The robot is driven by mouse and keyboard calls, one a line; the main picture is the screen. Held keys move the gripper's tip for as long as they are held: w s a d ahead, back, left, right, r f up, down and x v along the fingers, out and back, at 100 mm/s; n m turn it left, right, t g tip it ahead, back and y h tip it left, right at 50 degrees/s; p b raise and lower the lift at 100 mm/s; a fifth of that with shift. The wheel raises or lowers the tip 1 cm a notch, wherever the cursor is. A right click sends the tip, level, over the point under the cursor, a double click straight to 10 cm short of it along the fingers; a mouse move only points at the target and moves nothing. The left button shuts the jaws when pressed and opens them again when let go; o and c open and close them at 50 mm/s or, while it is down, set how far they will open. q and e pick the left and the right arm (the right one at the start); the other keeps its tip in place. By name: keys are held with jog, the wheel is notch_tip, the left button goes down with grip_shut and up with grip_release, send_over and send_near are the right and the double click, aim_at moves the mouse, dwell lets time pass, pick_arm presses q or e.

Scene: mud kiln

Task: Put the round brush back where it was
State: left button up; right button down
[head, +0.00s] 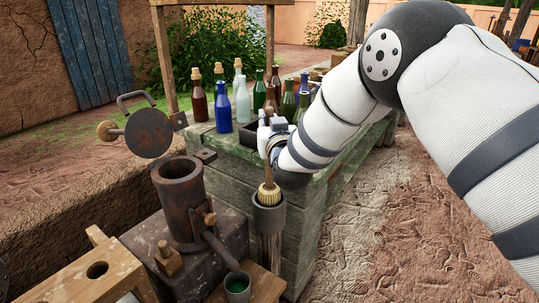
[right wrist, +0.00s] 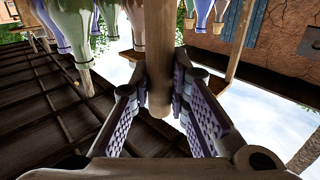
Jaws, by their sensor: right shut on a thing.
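The round brush (head: 268,193) hangs bristles down, with its pale bristle head at the mouth of a dark cylindrical holder (head: 268,218). The lower end of the bristles is hidden by the holder's rim. My right gripper (head: 272,148) is above it, shut on the brush's wooden handle. In the right wrist view the handle (right wrist: 158,50) runs between the two pads of the right gripper (right wrist: 160,88). My left gripper is not in view.
A stone-like bench (head: 230,142) behind carries several coloured bottles (head: 223,108) and a dark box close to my gripper. A rusty metal pot (head: 180,195) with a raised lid (head: 149,133) stands left of the holder.

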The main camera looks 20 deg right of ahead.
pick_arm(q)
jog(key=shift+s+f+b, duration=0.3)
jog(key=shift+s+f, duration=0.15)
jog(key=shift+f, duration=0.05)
pick_arm(e)
notch_tip(320, 180, down, 6)
jog(key=shift+f, duration=0.1)
jog(key=shift+f, duration=0.2)
jog(key=c, duration=1.5)
grip_release()
jog(key=shift+c, duration=0.2)
